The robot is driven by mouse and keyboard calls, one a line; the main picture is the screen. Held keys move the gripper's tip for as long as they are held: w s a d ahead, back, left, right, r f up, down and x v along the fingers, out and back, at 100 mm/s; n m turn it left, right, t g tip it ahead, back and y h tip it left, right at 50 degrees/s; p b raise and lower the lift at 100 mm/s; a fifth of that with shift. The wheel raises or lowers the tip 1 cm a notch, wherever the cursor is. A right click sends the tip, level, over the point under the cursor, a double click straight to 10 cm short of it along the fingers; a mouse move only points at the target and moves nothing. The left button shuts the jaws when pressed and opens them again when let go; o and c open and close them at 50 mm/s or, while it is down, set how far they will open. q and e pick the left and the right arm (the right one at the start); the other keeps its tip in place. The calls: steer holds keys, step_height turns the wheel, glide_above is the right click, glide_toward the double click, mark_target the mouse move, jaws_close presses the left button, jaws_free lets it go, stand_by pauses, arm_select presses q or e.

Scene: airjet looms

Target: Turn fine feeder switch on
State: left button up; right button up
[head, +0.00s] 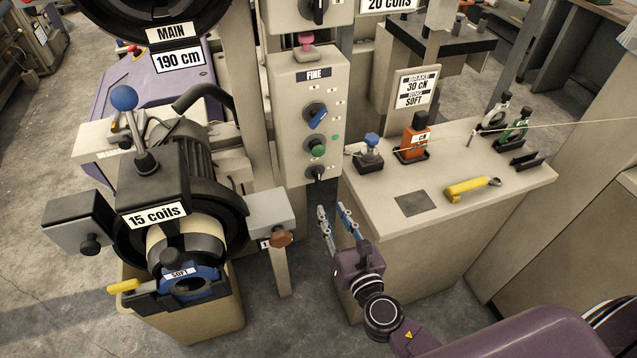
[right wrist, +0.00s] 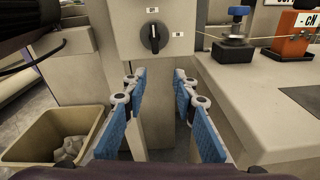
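The beige control panel labelled FINE (head: 313,76) stands on a post in the middle of the head view. It carries a blue rotary knob (head: 316,115), a green button (head: 317,148) and a black rotary switch (head: 316,173) at the bottom. In the right wrist view the black switch (right wrist: 154,37) is upright, its white mark pointing about straight up; small labels sit above and right of it, too small to read surely. My right gripper (head: 334,212) is open and empty, below and in front of the panel. Its blue-padded fingers (right wrist: 159,100) are apart, clear of the switch. My left gripper is out of view.
A beige table (head: 440,200) to the right holds a yellow-handled tool (head: 472,188) and an orange holder (head: 414,137). The 15 coils feeder (head: 153,215) stands left. A bin (right wrist: 50,140) is low left in the wrist view.

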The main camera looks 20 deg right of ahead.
steer(key=n+t, duration=0.1)
steer(key=n, duration=0.1)
glide_toward(319, 179)
steer(key=w, duration=0.2)
steer(key=w+p, duration=0.1)
steer(key=w, duration=0.6)
steer(key=shift+p, duration=0.35)
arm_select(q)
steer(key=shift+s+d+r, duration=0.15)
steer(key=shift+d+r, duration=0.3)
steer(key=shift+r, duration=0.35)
arm_select(e)
steer(key=shift+w, duration=0.1)
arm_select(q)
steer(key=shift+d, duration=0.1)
arm_select(e)
jaws_close()
